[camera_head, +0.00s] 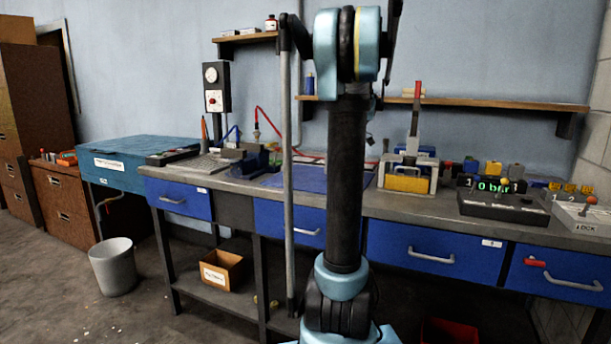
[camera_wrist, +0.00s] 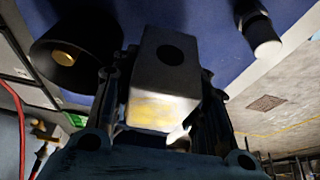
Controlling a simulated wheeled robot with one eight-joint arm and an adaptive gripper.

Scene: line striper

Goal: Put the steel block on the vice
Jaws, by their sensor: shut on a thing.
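In the wrist view, my gripper (camera_wrist: 165,88) is shut on a grey block, the steel block (camera_wrist: 158,78), with a dark round hole in its face and a yellowish lit lower side. One finger is on each side of it. In the head view, my gripper and the block cannot be made out, and my upright arm covers the middle. A dark blue thing that looks like the vice (camera_head: 252,160) stands on the bench, left of my arm. I cannot tell whether the block touches anything besides the fingers.
The grey workbench (camera_head: 455,208) has blue drawers and a blue mat (camera_head: 305,179). A press-like fixture (camera_head: 408,172) and a black display box (camera_head: 500,200) stand to the right. In the wrist view, a dark cup-shaped thing (camera_wrist: 85,45) is close to the block's left.

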